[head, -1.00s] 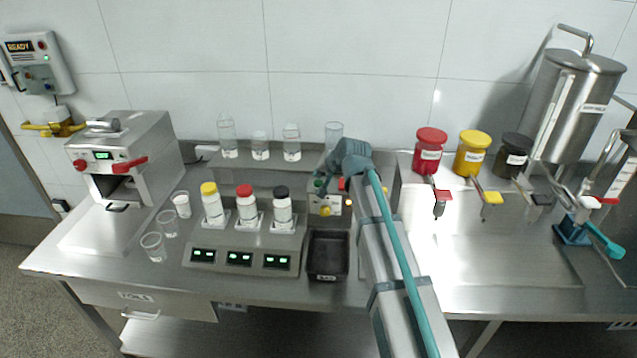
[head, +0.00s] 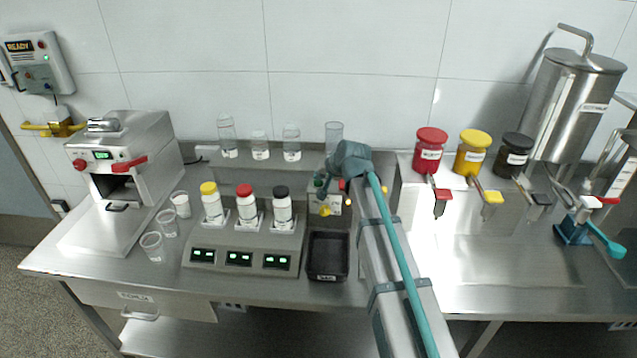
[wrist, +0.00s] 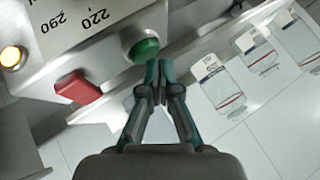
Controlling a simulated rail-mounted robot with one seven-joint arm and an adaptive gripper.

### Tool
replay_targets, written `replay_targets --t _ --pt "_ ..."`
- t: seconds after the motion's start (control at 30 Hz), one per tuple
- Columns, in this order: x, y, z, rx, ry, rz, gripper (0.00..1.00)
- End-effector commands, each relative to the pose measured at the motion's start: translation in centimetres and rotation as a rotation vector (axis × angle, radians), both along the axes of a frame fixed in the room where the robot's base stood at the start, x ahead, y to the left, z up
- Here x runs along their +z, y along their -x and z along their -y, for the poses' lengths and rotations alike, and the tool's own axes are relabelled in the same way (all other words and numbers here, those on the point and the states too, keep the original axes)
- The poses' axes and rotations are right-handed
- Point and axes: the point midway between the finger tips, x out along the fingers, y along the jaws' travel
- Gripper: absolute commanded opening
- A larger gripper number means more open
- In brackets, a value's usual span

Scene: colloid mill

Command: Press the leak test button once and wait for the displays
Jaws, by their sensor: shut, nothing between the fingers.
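A small control box (head: 331,204) stands on the bench behind the black tray, partly hidden by my arm. The wrist view shows its face up close, with a round green button (wrist: 146,50), a red switch (wrist: 78,93), a lit amber lamp (wrist: 12,57) and the numbers 220 and 290. I can read no leak test label. My gripper (wrist: 160,68) is shut and empty. Its fingertips are right at the edge of the green button; I cannot tell whether they touch it. Three green displays (head: 239,258) are lit on the station with three capped bottles; their digits are too small to read.
A black tray (head: 328,256) lies in front of the box. Glass beakers (head: 291,143) stand on the shelf behind. Red, yellow and black-lidded jars (head: 431,150) are at the right. A wall box (head: 36,62) at the far left reads READY.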

Motion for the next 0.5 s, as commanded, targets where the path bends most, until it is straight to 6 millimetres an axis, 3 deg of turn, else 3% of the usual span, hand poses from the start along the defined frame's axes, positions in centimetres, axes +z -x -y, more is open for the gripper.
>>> replay_targets --t 0.5 --pt "-0.47 0.01 0.0 0.0 0.0 0.0 0.0"
